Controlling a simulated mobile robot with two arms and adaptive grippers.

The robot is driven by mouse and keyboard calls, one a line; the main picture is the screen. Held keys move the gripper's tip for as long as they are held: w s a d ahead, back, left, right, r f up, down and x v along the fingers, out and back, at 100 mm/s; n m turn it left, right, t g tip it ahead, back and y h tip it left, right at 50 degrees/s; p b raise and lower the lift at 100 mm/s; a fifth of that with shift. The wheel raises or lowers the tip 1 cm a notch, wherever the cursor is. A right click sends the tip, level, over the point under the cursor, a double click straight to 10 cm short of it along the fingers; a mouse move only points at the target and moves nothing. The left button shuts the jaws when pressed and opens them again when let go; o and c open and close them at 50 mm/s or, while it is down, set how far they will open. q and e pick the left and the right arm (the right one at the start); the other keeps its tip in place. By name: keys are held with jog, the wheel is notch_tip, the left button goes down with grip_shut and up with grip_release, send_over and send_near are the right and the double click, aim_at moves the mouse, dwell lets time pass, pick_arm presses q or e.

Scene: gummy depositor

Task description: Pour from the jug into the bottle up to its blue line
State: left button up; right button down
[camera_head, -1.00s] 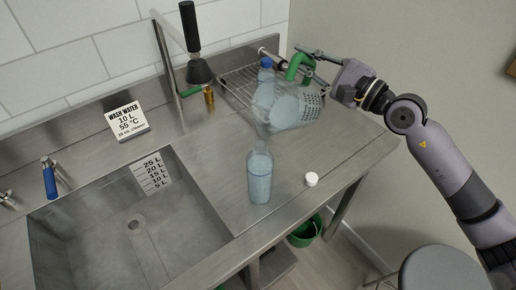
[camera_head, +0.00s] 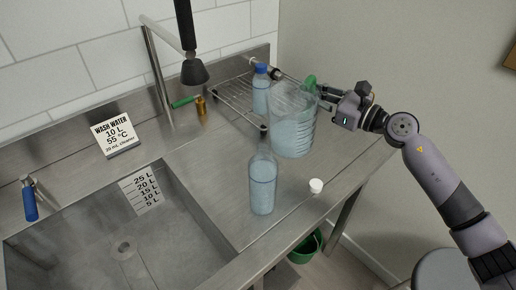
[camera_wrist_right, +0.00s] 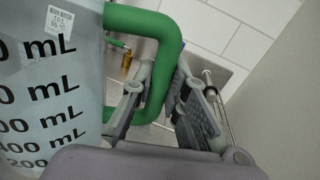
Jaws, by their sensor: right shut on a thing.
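The clear jug (camera_head: 292,125) with bluish liquid stands nearly upright behind and right of the open bottle. In the right wrist view the jug (camera_wrist_right: 50,95) shows black mL marks. My right gripper (camera_head: 330,98) is shut on its green handle (camera_head: 311,82), which also shows between the fingers in the right wrist view (camera_wrist_right: 160,75). I cannot tell whether the jug's base touches the counter. The clear bottle (camera_head: 262,188) stands upright and uncapped on the counter, holding bluish liquid high in its body. Its blue line is too faint to compare with the level. My left gripper is not in view.
A white cap (camera_head: 316,186) lies right of the bottle. A blue-capped bottle (camera_head: 261,92) stands by the wire rack (camera_head: 232,98) behind the jug. The sink (camera_head: 100,235) opens at left, with a wash water sign (camera_head: 116,137) behind. A black-headed sprayer (camera_head: 194,70) hangs above.

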jog(key=shift+w+d+f+m, duration=0.1)
jog(key=shift+f+m, duration=0.3)
jog(key=shift+f, duration=0.3)
jog(key=shift+f+m, duration=0.5)
jog(key=shift+a+r, duration=0.1)
jog(key=shift+a, duration=0.1)
jog(key=shift+d+r, duration=0.2)
jog(key=shift+r, duration=0.05)
notch_tip(320, 180, up, 5)
jog(key=p, duration=0.3)
jog(key=shift+f+p, duration=0.2)
jog(key=shift+p, duration=0.15)
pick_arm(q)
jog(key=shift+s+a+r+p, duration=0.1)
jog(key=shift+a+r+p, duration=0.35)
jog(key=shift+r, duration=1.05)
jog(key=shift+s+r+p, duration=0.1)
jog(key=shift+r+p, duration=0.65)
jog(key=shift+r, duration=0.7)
pick_arm(e)
jog(key=shift+s+a, duration=0.15)
jog(key=shift+s, duration=1.2)
jog(key=shift+s+a, duration=0.2)
jog(key=shift+s, duration=1.2)
jog(key=shift+s+a, duration=0.15)
jog(key=shift+s, duration=1.2)
